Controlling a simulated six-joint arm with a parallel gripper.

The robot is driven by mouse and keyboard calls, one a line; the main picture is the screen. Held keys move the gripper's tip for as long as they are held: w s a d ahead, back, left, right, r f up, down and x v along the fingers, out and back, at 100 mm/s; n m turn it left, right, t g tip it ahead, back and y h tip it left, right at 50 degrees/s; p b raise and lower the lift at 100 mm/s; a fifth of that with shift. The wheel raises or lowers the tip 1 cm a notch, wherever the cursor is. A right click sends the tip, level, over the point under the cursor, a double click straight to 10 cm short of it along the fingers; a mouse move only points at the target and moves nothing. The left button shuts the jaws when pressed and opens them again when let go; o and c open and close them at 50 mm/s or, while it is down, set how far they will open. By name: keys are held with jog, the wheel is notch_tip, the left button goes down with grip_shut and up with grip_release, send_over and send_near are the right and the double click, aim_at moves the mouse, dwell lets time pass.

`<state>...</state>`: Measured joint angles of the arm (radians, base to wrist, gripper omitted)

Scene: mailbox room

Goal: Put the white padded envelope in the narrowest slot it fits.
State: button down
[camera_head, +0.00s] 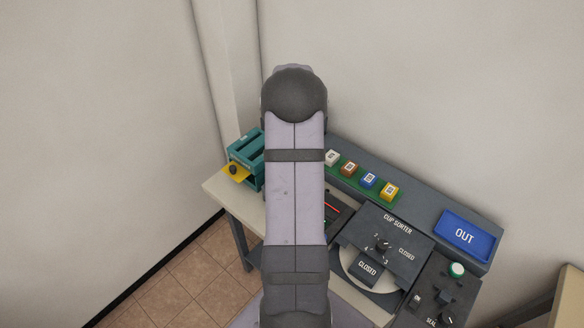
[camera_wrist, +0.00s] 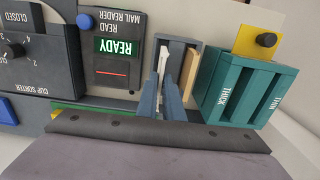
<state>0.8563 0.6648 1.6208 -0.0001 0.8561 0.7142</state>
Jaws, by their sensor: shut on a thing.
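In the wrist view my gripper (camera_wrist: 163,80) is shut on a thin whitish thing seen edge-on, which looks like the white padded envelope (camera_wrist: 163,60). Its tips are at a dark grey holder (camera_wrist: 180,42), beside a tan piece of mail (camera_wrist: 189,72). I cannot tell whether the envelope is clear of the holder. The teal slot box (camera_wrist: 213,94) is just to the right, with slots labelled THICK and THIN. In the head view the teal box (camera_head: 241,146) shows left of my arm, which hides my gripper and the envelope.
A mail reader (camera_wrist: 112,62) showing READY is left of my gripper. A yellow plate (camera_wrist: 256,42) with a dark knob adjoins the teal box. The cup sorter (camera_head: 384,244), several coloured blocks (camera_head: 369,179) and a blue OUT tray (camera_head: 466,236) are on the right in the head view.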

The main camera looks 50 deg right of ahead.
jog(key=shift+f+b, duration=1.1)
jog(key=shift+f, duration=0.8)
jog(key=c, duration=1.6)
grip_release()
jog(key=shift+r+p, duration=2.4)
jog(key=shift+r, duration=0.65)
